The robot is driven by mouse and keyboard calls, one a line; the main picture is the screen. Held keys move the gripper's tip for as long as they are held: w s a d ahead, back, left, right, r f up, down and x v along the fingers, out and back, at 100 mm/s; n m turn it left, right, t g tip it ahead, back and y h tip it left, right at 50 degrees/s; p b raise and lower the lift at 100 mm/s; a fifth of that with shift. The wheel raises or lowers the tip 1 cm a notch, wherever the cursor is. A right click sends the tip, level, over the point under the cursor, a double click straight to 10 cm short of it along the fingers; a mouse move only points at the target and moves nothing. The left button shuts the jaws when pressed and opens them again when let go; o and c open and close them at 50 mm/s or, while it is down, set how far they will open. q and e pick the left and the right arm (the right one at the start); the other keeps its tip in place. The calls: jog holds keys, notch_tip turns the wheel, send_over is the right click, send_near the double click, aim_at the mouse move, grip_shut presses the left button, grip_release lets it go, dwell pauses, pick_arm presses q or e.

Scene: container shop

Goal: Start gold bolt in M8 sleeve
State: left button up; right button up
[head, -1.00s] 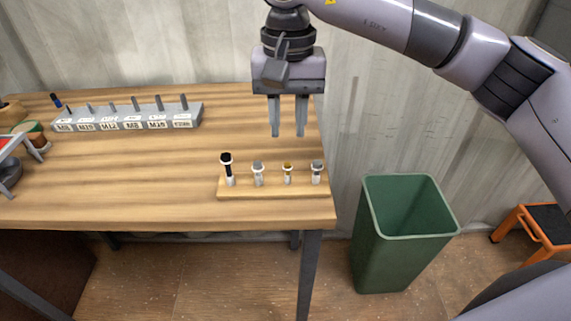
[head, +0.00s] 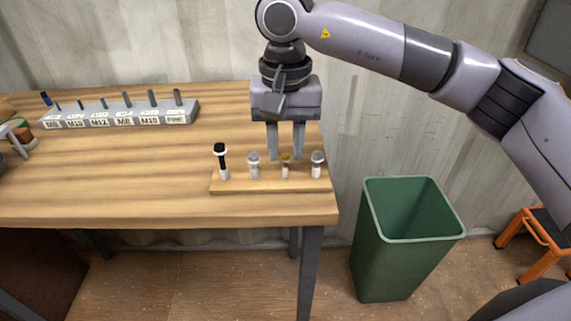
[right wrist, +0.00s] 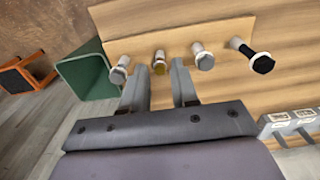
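The gold bolt (head: 286,160) stands upright in a white holder on the small wooden board (head: 240,187) near the table's right end. It shows between my fingers in the right wrist view (right wrist: 160,66). My right gripper (head: 286,157) is open, pointing down, with its fingertips around or just behind the gold bolt; contact cannot be told. The grey block with labelled sleeves (head: 120,119) stands at the back left of the table. One label reads M8 (head: 124,121), and pegs stand along the block's top. My left gripper is not clearly in view.
A black-topped bolt (head: 221,160) and a grey bolt (head: 254,164) stand left of the gold bolt, and another grey bolt (head: 317,163) close on its right. A green bin (head: 400,260) and an orange stool (head: 541,240) are right of the table. The table's middle is clear.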

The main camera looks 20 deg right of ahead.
grip_shut()
jog(key=shift+o, duration=1.2)
grip_release()
